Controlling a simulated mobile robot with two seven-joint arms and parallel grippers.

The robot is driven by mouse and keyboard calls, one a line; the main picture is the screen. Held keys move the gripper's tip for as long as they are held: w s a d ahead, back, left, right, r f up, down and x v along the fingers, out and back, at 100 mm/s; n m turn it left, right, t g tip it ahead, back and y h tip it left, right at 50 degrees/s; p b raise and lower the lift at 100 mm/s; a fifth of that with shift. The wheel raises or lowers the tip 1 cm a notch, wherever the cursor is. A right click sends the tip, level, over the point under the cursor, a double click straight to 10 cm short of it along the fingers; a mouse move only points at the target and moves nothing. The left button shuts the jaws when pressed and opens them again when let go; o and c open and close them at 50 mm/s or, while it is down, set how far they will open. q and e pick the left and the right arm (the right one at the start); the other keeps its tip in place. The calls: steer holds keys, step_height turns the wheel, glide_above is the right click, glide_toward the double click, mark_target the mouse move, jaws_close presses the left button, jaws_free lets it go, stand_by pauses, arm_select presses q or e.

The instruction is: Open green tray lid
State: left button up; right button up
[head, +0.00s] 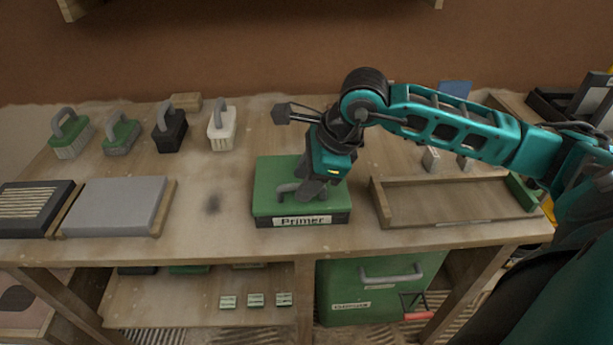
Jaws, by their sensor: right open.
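The green tray lid (270,178) lies flat on a dark box labelled "Primer" (302,221), near the front edge of the wooden table. The lid looks closed. A grey handle (287,188) stands on the lid's top. My right gripper (309,192) points down over the lid, close to the right end of the handle. Its jaws are open; whether they touch the handle I cannot tell. The gripper hides part of the handle and lid. My left gripper is not in view.
Several handled brushes (222,128) stand at the back left of the table (215,225). A grey-lidded tray (113,205) lies on the left. An open wooden tray (450,209) is right of the primer box. A green bin (380,290) stands below.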

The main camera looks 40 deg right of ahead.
steer(key=shift+c, duration=0.2)
jaws_close()
stand_by(0.4)
